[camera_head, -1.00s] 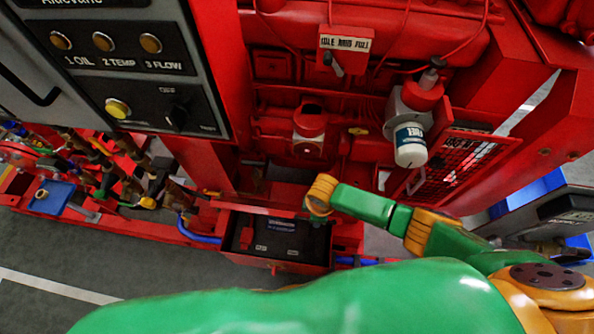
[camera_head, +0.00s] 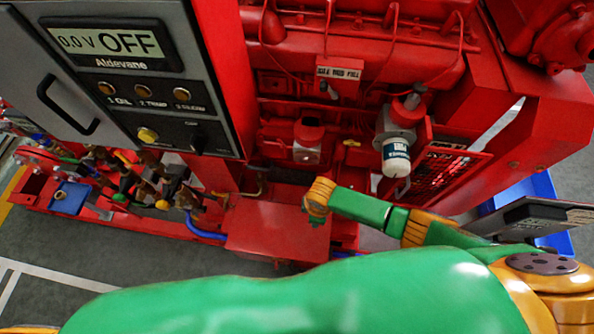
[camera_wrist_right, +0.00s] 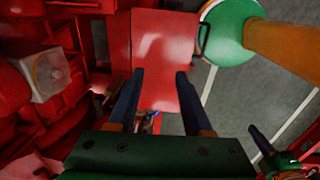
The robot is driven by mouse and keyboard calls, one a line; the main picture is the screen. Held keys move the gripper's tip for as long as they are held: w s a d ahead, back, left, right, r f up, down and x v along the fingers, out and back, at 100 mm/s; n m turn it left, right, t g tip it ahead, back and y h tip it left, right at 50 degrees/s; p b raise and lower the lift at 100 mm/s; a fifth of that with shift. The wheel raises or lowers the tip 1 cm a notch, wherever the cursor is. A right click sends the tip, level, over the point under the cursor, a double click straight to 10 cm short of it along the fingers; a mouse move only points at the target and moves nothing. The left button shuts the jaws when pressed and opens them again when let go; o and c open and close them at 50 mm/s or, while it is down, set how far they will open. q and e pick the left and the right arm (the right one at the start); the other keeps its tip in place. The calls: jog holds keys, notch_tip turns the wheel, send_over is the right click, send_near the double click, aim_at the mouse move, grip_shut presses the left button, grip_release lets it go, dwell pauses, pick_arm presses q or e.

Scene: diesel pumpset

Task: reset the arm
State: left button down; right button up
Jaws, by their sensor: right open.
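My right arm (camera_head: 365,207) comes in from the right in the head view. Its orange wrist end (camera_head: 318,198) is over the upper right corner of a red box with a flat red lid (camera_head: 270,228). The lid covers the box. In the right wrist view my right gripper (camera_wrist_right: 159,73) is open, with two dark fingers apart and nothing held. The lid (camera_wrist_right: 158,45) shows beyond and between the fingers; I cannot tell whether they touch it.
A red engine (camera_head: 350,60) stands behind, with a white filter (camera_head: 396,155). A grey control panel (camera_head: 130,75) reading OFF is at upper left. Blue hose (camera_head: 205,232) runs beside the box. Grey floor (camera_head: 120,255) is open at lower left.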

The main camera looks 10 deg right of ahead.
pick_arm(q)
jog(key=shift+r, duration=0.3)
pick_arm(e)
jog(key=shift+r, duration=0.25)
jog(key=s+d+f+m+y+b, duration=0.1)
jog(key=s+d+f+m+b, duration=0.15)
jog(key=s+f+m, duration=0.4)
jog(key=s+d+f+m+b, duration=0.2)
jog(key=s+d+f+m, duration=0.15)
jog(key=s+f, duration=0.5)
pick_arm(q)
notch_tip(320, 180, down, 5)
jog(key=shift+r+b, duration=0.1)
jog(key=shift+b, duration=0.25)
pick_arm(e)
jog(key=s+d+f+m, duration=0.2)
jog(key=s+d+f, duration=0.1)
jog(key=s, duration=0.4)
jog(key=shift+s+d+f+h, duration=0.25)
jog(key=shift+s+d+h, duration=0.1)
jog(key=shift+d, duration=0.1)
